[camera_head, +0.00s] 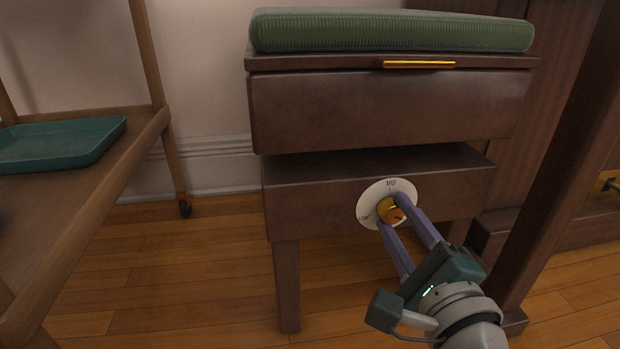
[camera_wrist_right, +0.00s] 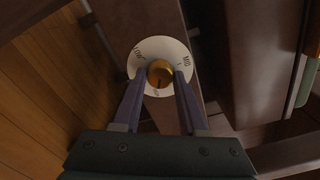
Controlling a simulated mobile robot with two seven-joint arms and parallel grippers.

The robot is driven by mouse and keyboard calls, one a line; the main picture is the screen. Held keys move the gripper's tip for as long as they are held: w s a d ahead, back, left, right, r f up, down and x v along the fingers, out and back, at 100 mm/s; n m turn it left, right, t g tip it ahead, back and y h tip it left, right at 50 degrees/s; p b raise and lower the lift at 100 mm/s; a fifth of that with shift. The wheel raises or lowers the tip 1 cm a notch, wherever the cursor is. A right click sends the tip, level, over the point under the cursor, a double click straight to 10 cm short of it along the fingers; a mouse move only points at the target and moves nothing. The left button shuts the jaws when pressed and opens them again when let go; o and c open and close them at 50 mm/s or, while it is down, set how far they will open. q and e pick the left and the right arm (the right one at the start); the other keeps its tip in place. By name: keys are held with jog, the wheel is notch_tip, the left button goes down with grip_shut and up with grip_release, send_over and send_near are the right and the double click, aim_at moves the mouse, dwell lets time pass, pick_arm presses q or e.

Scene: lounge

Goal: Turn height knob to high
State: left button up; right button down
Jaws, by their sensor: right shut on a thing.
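The height knob (camera_head: 391,210) is a small brass-coloured knob at the centre of a round white dial (camera_head: 370,199) on the front of the stool's lower wooden box. The dial reads MID at the top and LOW at the left in the head view; its lower right is hidden by my gripper. In the wrist view the knob (camera_wrist_right: 160,72) sits between my fingertips, with a small dark mark on its lower side. My right gripper (camera_head: 393,214) is shut on the knob, one finger on each side. My left gripper is not in view.
The stool has a green cushion (camera_head: 390,32) and an upper wooden box (camera_head: 385,105) with a brass handle (camera_head: 419,64). A wooden cart (camera_head: 100,190) with a teal tray (camera_head: 60,142) stands at the left. A dark wooden post (camera_head: 560,150) rises close at the right.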

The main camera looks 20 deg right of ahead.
dwell(0.5)
jog(key=shift+c, duration=2.2)
grip_release()
jog(key=shift+s, duration=0.1)
jog(key=shift+s+a+r, duration=0.1)
jog(key=shift+s+a, duration=0.05)
jog(key=shift+s, duration=0.15)
jog(key=p+v, duration=0.3)
jog(key=v, duration=0.6)
jog(key=shift+p, duration=0.4)
